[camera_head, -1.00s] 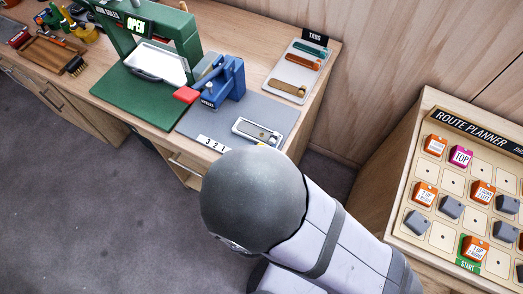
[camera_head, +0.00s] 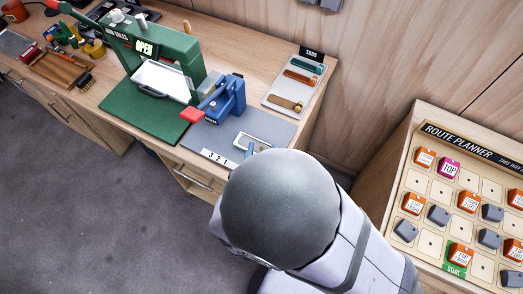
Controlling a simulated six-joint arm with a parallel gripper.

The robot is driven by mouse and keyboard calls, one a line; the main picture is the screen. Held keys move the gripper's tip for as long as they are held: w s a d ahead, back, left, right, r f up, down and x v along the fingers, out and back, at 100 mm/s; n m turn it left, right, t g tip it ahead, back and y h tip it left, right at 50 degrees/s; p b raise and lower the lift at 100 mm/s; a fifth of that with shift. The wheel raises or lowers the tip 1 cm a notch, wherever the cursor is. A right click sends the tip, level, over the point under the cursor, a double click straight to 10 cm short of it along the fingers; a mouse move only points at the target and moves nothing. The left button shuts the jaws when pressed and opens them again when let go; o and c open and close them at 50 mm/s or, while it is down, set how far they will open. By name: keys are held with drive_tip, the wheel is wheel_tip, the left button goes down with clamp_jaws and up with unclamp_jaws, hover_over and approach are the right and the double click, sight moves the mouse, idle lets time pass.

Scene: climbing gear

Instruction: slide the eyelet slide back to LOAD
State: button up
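The blue press (camera_head: 226,98) with a red handle end (camera_head: 192,115) stands on a grey mat (camera_head: 272,124) on the bench. A pale metal slide plate (camera_head: 250,139), which looks like the eyelet slide, lies in front of it on the mat, near the white number strip "3 2 1" (camera_head: 218,158). No LOAD mark is readable. My gripper is mostly hidden behind the round grey joint of my arm. Small blue tips (camera_head: 256,149), probably its fingers, just show at the front end of the plate. Whether they touch it or are closed cannot be told.
A tray of tabs (camera_head: 293,84) lies at the back right. The route planner board (camera_head: 432,180) stands at the right. A wooden wall rises behind the bench.

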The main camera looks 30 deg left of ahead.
drive_tip(key=shift+r+p, duration=0.45)
drive_tip(key=shift+r, duration=0.25)
drive_tip(key=w+d+r+m+g+h, duration=0.1)
drive_tip(key=w+d+m+h, duration=0.4)
drive_tip(key=d, duration=0.5)
drive_tip(key=w+d+m+g+h, duration=0.1)
drive_tip(key=w+d+m+h, duration=0.2)
drive_tip(key=d+m+h, duration=0.45)
drive_tip(key=s+d+m+g+y, duration=0.3)
drive_tip(key=d+m+g, duration=0.2)
drive_tip(key=m, duration=0.9)
drive_tip(key=s+d+m+g+y, duration=0.3)
drive_tip(key=d+m, duration=0.6)
drive_tip(key=m, duration=0.5)
drive_tip(key=shift+s+g+y, duration=0.3)
drive_tip(key=shift+g+y, duration=0.45)
drive_tip(key=shift+g, duration=0.45)
drive_tip(key=shift+r, duration=0.1)
